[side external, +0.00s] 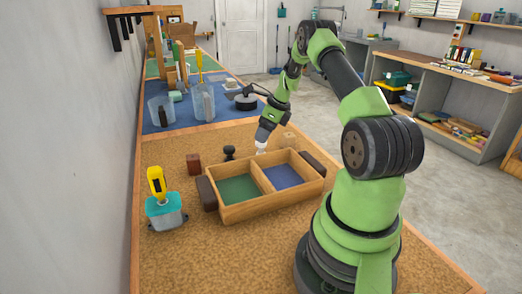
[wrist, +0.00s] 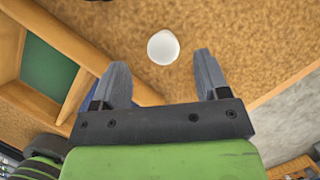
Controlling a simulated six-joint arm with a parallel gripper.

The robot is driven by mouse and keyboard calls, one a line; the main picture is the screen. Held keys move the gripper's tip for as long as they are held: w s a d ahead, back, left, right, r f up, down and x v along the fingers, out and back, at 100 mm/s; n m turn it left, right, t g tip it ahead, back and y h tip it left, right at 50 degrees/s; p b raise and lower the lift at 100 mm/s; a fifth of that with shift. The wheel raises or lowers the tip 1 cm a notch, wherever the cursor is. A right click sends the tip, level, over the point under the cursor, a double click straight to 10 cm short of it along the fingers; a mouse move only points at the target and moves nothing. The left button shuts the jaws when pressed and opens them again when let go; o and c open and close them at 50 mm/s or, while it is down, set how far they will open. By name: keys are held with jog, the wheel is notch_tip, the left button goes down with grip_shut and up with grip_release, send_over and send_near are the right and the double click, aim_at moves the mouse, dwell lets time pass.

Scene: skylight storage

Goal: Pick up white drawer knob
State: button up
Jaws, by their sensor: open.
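The white drawer knob (wrist: 163,47) is a smooth round shape on the cork-brown surface in the wrist view. It lies just beyond the fingertips and between their lines. My gripper (wrist: 160,66) is open, with nothing between its two grey fingers. In the side external view, my gripper (side external: 265,133) points down behind the wooden tray. A small white patch (side external: 260,147), which looks like the knob, shows right under it. I cannot tell the exact gap between them.
The wooden tray (side external: 266,208) has a green and a blue compartment and stands close by. A brown block (side external: 193,164), a black knob (side external: 229,153) and a beige block (side external: 288,140) stand behind it. A teal container (side external: 164,211) stands at left.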

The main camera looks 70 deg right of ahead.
aim_at(259, 146)
jog(key=x, duration=0.7)
jog(key=shift+s+d, duration=0.1)
jog(key=c, duration=1)
jog(key=shift+c, duration=0.2)
jog(key=shift+r, duration=0.1)
